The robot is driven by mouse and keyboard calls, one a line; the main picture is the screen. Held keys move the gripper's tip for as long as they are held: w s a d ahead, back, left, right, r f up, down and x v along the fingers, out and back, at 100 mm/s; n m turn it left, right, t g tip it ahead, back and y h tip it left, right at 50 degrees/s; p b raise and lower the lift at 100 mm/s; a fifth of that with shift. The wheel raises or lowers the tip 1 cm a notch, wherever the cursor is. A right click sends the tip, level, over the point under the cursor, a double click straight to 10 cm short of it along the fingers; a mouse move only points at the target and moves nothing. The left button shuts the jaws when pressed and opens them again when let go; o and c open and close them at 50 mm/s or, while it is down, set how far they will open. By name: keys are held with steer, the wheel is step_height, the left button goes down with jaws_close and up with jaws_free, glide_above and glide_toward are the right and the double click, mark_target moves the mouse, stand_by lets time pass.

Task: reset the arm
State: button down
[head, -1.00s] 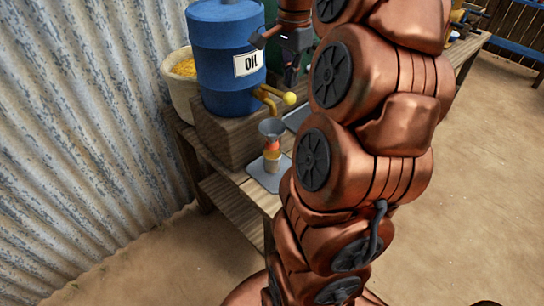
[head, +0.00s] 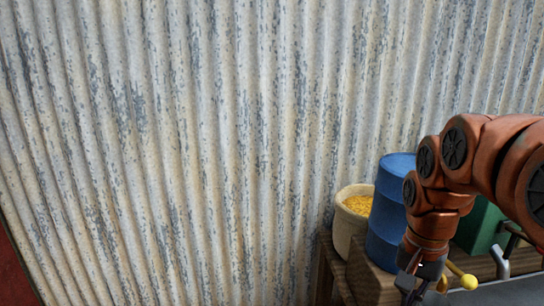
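My copper-coloured arm (head: 452,190) reaches in from the right edge of the head view and bends down at its front. My gripper (head: 414,292) hangs at the bottom edge, in front of the blue barrel (head: 397,167) and the wooden block. Its fingertips are small and partly cut off by the frame, so I cannot tell whether it is open or shut. I see nothing held in it.
A cream bucket of yellow grain (head: 347,222) stands left of the barrel. A yellow tap knob (head: 468,281) is just right of my gripper. A green container (head: 480,226) is partly behind my arm. A corrugated metal wall (head: 200,150) fills the left and back.

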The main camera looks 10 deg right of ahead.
steer(key=s+a+f+n, duration=0.4)
steer(key=s+a+f, duration=0.1)
steer(key=s, duration=0.2)
steer(key=s+a+f+n+g, duration=0.1)
steer(key=s+a+f+n, duration=0.3)
steer(key=s+a+n, duration=0.1)
steer(key=s+a, duration=0.1)
steer(key=s, duration=0.1)
steer(key=shift+s+a+f+n, duration=0.25)
steer(key=shift+s+f+n, duration=0.05)
steer(key=shift+f, duration=0.1)
